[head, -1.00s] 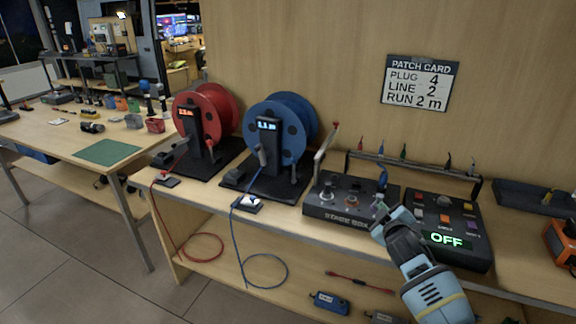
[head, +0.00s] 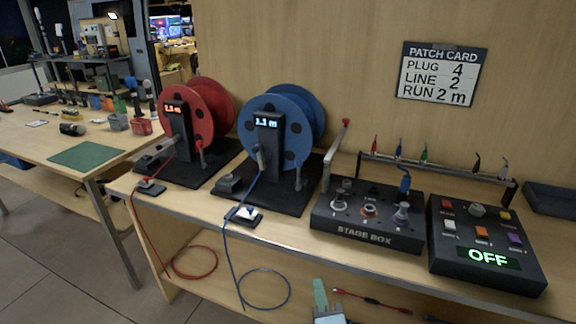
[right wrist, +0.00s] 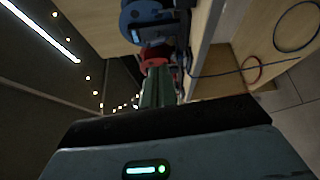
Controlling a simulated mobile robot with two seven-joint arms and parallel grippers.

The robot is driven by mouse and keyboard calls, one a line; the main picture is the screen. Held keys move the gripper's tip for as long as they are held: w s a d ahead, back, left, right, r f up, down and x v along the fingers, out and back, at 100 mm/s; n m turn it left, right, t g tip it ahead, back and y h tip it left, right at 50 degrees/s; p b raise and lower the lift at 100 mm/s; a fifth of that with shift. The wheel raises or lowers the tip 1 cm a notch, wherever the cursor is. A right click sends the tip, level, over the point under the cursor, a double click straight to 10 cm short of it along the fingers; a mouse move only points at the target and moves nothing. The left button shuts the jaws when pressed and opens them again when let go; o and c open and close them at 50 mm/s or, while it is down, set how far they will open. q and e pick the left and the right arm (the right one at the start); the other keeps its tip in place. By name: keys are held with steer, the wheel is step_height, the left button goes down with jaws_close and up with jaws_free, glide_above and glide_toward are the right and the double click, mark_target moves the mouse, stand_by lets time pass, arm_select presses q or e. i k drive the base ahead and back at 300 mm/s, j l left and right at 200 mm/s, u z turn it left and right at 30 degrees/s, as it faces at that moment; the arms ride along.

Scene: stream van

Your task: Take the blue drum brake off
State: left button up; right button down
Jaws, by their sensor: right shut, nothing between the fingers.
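The blue drum (head: 283,127) stands on a black base on the bench, with a dark post reading 1.1 m. A grey lever (head: 298,178) stands upright at its right front, and a low dark block (head: 229,184) sits at its left front; I cannot tell which is the brake. A blue cable runs from the post over a small pad (head: 244,215) and hangs off the edge. My right gripper (head: 320,293) is shut and empty, low in front of the bench edge, away from the drum. The right wrist view shows its fingers (right wrist: 157,90) and the blue drum (right wrist: 145,22).
The red drum (head: 211,110) stands left of the blue one. The stage box (head: 367,220), with a blue plug, and a control box reading OFF (head: 486,245) are to the right. An upright bar with a red tip (head: 337,150) stands between blue drum and stage box.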

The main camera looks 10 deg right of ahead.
mark_target(298, 175)
steer(key=i+l, duration=0.1)
steer(key=i, duration=1.2)
